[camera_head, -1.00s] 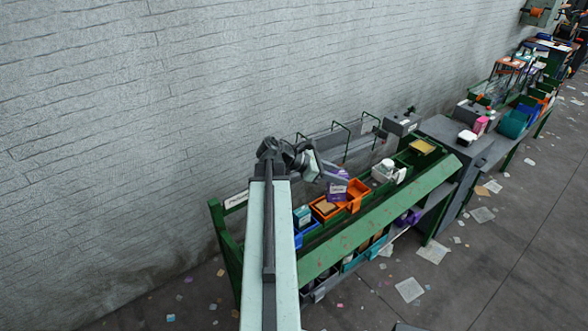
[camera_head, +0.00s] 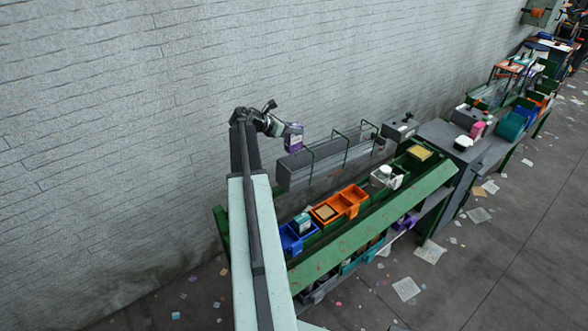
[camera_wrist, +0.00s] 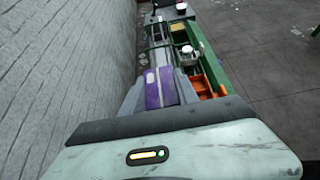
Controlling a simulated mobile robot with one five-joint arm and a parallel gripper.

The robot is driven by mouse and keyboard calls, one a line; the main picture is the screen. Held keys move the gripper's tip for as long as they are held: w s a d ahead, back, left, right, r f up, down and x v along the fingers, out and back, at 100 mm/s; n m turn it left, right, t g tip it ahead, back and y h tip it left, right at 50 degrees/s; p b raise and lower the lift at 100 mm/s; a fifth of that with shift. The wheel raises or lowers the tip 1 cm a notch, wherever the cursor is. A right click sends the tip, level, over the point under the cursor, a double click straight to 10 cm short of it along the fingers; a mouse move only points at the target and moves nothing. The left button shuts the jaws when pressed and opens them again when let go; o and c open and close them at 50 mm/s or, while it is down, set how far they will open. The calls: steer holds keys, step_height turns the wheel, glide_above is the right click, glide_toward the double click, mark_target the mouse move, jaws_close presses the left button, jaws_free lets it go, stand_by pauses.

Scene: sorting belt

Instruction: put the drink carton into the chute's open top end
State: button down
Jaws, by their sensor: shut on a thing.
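My gripper (camera_head: 283,129) is shut on the drink carton (camera_head: 294,141), a purple and white box. In the wrist view the carton (camera_wrist: 160,90) sits between the two grey fingers (camera_wrist: 161,92). The chute (camera_head: 325,168) is a long grey trough with green hoops, running along the wall. The carton is in the air, just above the chute's near left end in the head view. In the wrist view the chute (camera_wrist: 157,56) runs away beyond the carton, which hides its near part. I cannot tell whether the carton is over the opening or behind it.
Below the chute is a green bench (camera_head: 350,238) with a blue bin (camera_head: 291,242), orange bins (camera_head: 352,196) and a white container (camera_head: 385,180). A grey cabinet (camera_head: 462,140) stands at the right. The brick wall (camera_head: 120,120) is close behind my arm.

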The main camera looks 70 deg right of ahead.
step_height(320, 180, down, 16)
steer(key=b, duration=1.4)
steer(key=shift+f+b, duration=0.2)
steer(key=shift+b, duration=0.2)
steer(key=c, duration=1.2)
jaws_free()
steer(key=shift+r, duration=0.1)
steer(key=p+v, duration=0.6)
steer(key=v, duration=0.6)
steer(key=shift+r, duration=0.15)
